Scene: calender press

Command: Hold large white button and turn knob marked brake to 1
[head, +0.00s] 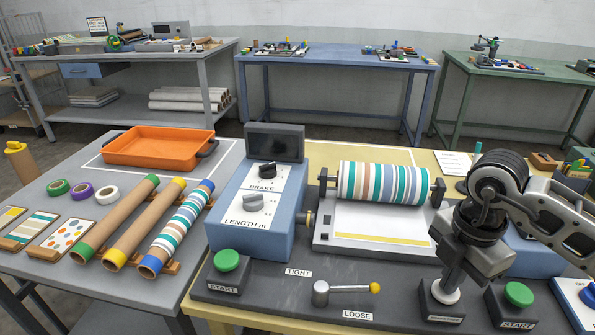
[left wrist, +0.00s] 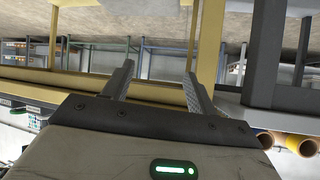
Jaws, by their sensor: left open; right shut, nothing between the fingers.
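The large white button (head: 446,296) sits on a dark box at the front right of the press. My right gripper (head: 451,281) is shut and empty, pointing down with its fingertips at the top of the button; they seem to touch it, but how far it is pressed I cannot tell. The black brake knob (head: 262,170) is on the sloped white panel of the blue control box, above the word BRAKE. Its setting is too small to read. My left gripper (left wrist: 158,78) is open and empty in the left wrist view, away from the knob; it is not in the head view.
Green start buttons (head: 226,260) (head: 518,294) and a yellow-tipped lever (head: 345,290) stand along the front. A striped roller (head: 383,184) is right of the control box. Tubes (head: 145,222) and an orange tray (head: 159,149) lie left.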

